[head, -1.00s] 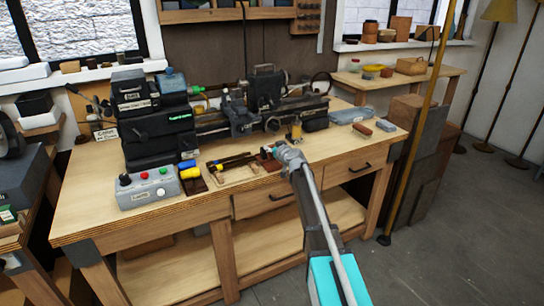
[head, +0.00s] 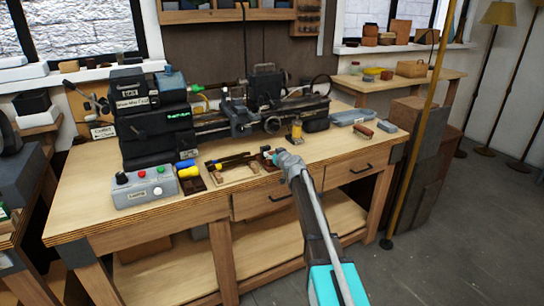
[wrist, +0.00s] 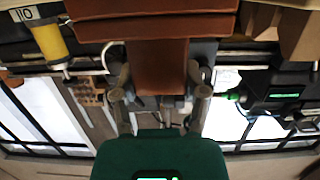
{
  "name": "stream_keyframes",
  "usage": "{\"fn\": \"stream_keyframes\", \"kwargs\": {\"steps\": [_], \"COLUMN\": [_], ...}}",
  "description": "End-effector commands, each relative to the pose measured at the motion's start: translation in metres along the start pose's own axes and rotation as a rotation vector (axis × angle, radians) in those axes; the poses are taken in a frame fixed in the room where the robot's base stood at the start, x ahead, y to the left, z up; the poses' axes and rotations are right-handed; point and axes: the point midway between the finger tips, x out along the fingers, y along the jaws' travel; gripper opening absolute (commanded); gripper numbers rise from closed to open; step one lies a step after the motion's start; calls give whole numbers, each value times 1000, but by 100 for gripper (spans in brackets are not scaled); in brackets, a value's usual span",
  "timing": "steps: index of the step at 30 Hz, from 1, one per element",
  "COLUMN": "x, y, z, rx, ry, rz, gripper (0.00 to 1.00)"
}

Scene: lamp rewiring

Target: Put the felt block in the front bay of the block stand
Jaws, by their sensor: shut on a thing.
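My gripper (head: 275,155) is over the front middle of the workbench. In the wrist view, which is upside down, its two fingers (wrist: 160,93) close on a reddish-brown block (wrist: 160,66), taken as the felt block. A wider reddish-brown piece (wrist: 150,28) lies directly beyond the block, apparently the block stand. In the head view, a small reddish-brown stand (head: 267,162) shows beside my gripper, partly hidden by it. I cannot tell its bays apart, or whether the block touches or sits in one.
A lathe (head: 265,85) stands behind. A control box (head: 145,188) and yellow-handled items (head: 189,172) are to the left. A yellow cylinder (head: 296,131), a brown block (head: 362,130) and a grey block (head: 387,126) are to the right. The front right benchtop is clear.

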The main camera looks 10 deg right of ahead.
Motion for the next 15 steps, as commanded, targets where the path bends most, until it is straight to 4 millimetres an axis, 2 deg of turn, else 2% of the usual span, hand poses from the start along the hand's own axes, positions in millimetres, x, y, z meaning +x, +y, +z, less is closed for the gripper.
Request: {"fn": "stream_keyframes", "kwargs": {"steps": [8,9,13,15], "x": [1,0,0,0], "y": [0,0,0,0], "z": [4,3,3,3], "rx": [0,0,0,0], "ry": [0,0,0,0], "rz": [0,0,0,0], "gripper": [9,64,88,91]}}
